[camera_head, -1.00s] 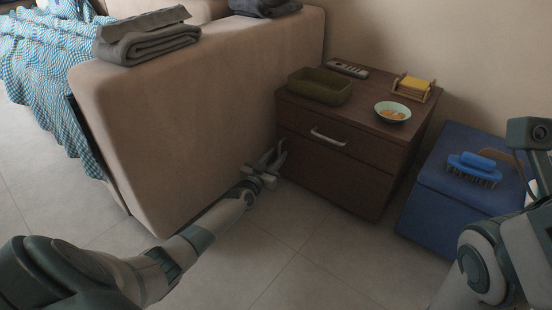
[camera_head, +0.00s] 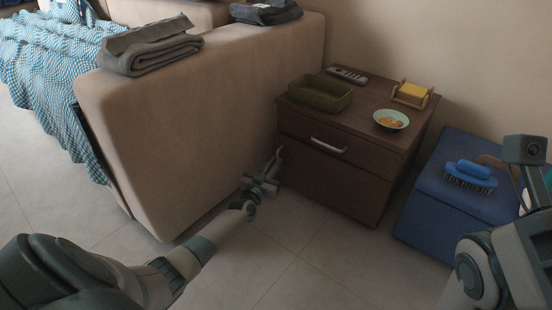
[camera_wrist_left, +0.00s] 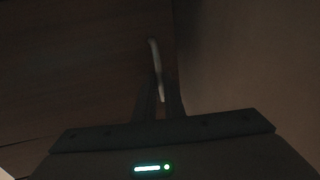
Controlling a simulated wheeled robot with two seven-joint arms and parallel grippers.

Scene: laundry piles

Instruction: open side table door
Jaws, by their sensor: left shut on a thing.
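The dark brown side table (camera_head: 335,185) stands against the wall beside the sofa's end. Its upper drawer has a pale horizontal handle (camera_head: 328,146). The door (camera_head: 318,175) is the panel below and looks closed. My left gripper (camera_head: 275,160) is low at the door's left edge, close to the sofa side. In the left wrist view, a pale upright handle (camera_wrist_left: 154,58) runs down between the two dark fingers, which are shut on it. The fingers hide its lower part. My right arm shows at the right edge, but its gripper is not in view.
The beige sofa end (camera_head: 190,130) stands close on the left of my left gripper. A blue box (camera_head: 430,215) with a blue brush (camera_head: 470,175) stands to the right. On the table are a green tray (camera_head: 320,93), a bowl (camera_head: 391,120) and a remote (camera_head: 347,75). The floor in front is clear.

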